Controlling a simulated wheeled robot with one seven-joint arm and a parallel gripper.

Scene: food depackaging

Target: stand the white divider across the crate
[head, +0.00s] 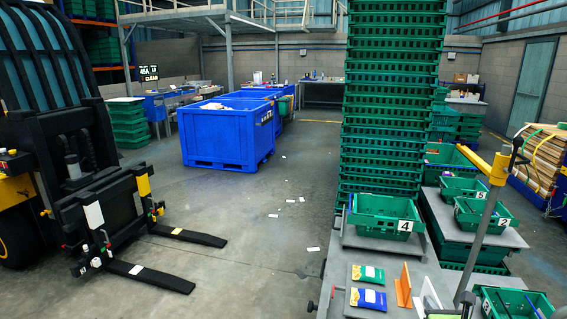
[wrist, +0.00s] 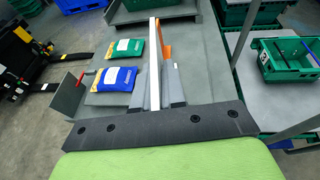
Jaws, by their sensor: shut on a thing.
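The white divider (wrist: 154,62) shows edge-on in the wrist view as a narrow upright strip. My gripper (wrist: 160,100) is shut on it, with grey finger parts close around its near end. In the head view the white divider (head: 429,289) is partly seen at the bottom, above the grey worktop. A green crate marked 4 (head: 385,218) stands on a raised grey shelf beyond the worktop. An orange divider (head: 403,286) stands upright just left of the white one. The lower part of the white divider is hidden in the head view.
A green packet (head: 368,274) and a blue packet (head: 368,299) lie left of the dividers. A grey post with a yellow arm (head: 490,190) rises on the right. Crates marked 5 (head: 462,190), 2 (head: 487,215) and 3 (head: 513,302) stand to the right.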

